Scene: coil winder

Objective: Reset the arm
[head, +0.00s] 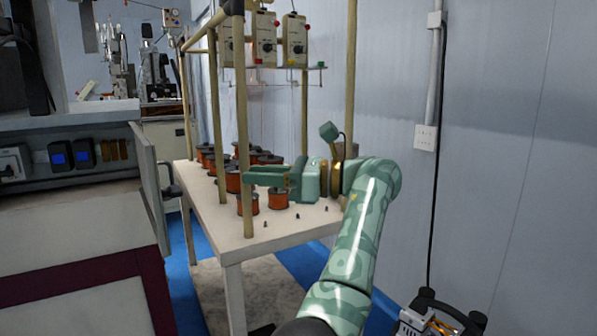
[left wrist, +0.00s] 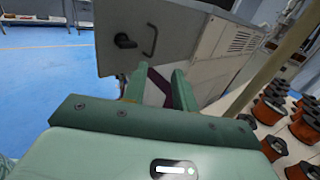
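My left arm rises from the bottom of the head view and bends left over the white table. My left gripper (head: 248,181) points left, level above the table's front part and close to the copper-wire spools (head: 278,199). In the left wrist view its two green fingers (left wrist: 160,88) stand apart with nothing between them, so it is open and empty. They point towards a grey cabinet door with a black handle (left wrist: 126,41). My right gripper is not in view.
The white table (head: 291,232) carries several spools and wooden posts (head: 243,110). Control boxes (head: 264,39) hang above. An open cabinet door (head: 151,190) stands left of the table. A grey wall is at the right. Blue floor (left wrist: 40,75) lies clear in the left wrist view.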

